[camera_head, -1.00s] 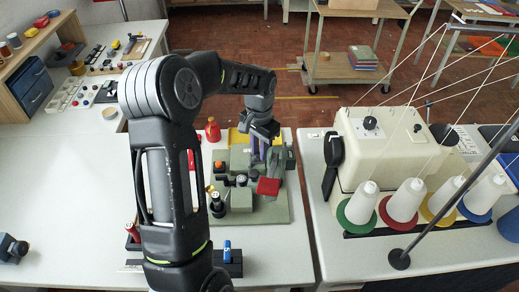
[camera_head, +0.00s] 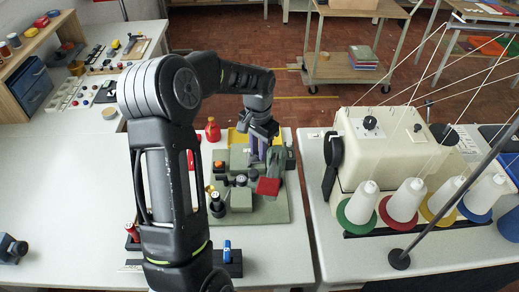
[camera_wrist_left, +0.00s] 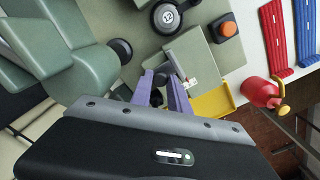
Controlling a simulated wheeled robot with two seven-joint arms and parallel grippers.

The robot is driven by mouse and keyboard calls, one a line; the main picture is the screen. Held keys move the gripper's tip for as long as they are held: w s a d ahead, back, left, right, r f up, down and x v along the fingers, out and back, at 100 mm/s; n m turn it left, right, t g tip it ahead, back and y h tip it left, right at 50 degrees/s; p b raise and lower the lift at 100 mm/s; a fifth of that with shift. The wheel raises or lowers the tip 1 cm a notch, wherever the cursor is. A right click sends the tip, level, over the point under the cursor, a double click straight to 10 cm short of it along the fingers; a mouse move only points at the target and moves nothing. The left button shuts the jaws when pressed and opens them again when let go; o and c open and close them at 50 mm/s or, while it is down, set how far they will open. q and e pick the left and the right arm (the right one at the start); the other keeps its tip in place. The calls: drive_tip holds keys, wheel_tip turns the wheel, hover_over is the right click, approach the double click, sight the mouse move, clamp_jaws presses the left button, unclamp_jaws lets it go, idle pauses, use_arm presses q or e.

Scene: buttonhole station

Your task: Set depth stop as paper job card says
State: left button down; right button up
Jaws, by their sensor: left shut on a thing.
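A grey-green machine (camera_head: 240,200) stands on a flat green base plate (camera_head: 275,213) on the white table. My left gripper (camera_wrist_left: 166,92), with purple fingers, reaches down over its back right part and also shows in the head view (camera_head: 260,150). The fingers are shut on a small dark part beside a grey block with a small pale scale (camera_wrist_left: 190,78). The fingers hide most of this part. A round black dial (camera_wrist_left: 166,16) and an orange button (camera_wrist_left: 229,29) sit beyond. I cannot make out a readable job card. My right gripper is out of view.
A red block (camera_head: 268,187) sits at the machine's front right. A red bottle (camera_head: 212,130) and a yellow tray (camera_wrist_left: 212,102) stand behind. A cream sewing machine (camera_head: 385,150) with thread cones is to the right.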

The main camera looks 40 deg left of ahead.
sight(254, 159)
use_arm(q)
drive_tip(key=shift+s+a, duration=0.4)
drive_tip(key=shift+a, duration=0.05)
drive_tip(key=c, duration=1.3)
unclamp_jaws()
drive_tip(key=shift+a, duration=0.1)
drive_tip(key=shift+o, duration=0.2)
drive_tip(key=shift+r, duration=0.1)
drive_tip(key=shift+r, duration=0.4)
wheel_tip(254, 159, up, 7)
drive_tip(key=b, duration=0.1)
drive_tip(key=shift+f, duration=0.15)
